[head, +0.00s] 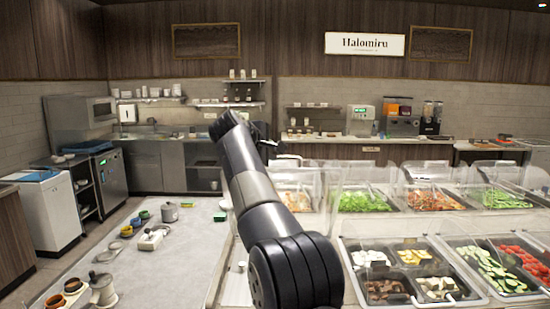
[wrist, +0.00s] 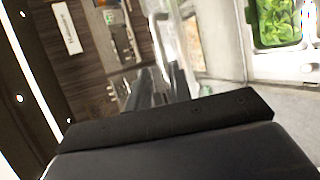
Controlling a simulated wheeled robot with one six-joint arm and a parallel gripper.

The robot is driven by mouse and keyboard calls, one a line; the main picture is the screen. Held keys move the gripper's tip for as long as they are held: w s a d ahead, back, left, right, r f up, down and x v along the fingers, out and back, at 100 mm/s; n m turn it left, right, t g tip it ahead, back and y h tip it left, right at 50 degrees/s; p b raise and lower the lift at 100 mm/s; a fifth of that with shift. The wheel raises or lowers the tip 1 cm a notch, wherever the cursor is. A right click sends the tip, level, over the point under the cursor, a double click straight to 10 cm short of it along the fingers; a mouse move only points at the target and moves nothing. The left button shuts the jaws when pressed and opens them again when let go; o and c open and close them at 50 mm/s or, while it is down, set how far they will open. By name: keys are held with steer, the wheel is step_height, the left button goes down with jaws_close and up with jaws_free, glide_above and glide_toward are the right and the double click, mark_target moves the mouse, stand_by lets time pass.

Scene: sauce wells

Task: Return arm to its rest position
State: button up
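My arm rises from the bottom middle of the head view and bends near its top. My gripper (head: 281,147) is small and partly hidden there, to the right of the bend, in front of the back counter and above the food wells. In the wrist view a large dark part of my own arm fills the bottom. Dark narrow parts of my gripper (wrist: 165,88) show beyond it, but the gap between the fingers is not clear. Nothing held can be made out.
Clear-covered wells with greens (head: 364,201) and other food stand at the right. Uncovered-looking wells with cucumber (head: 490,268) lie nearer. A pale counter (head: 180,262) at left bears pots and small bowls. A wall sign (head: 365,44) hangs behind. Greens (wrist: 277,22) also show in the wrist view.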

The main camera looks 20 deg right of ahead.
mark_target(283, 158)
stand_by(0.4)
steer(key=p+x, duration=0.3)
steer(key=x, duration=0.7)
steer(key=shift+w+d+f, duration=0.2)
steer(key=shift+d, duration=0.05)
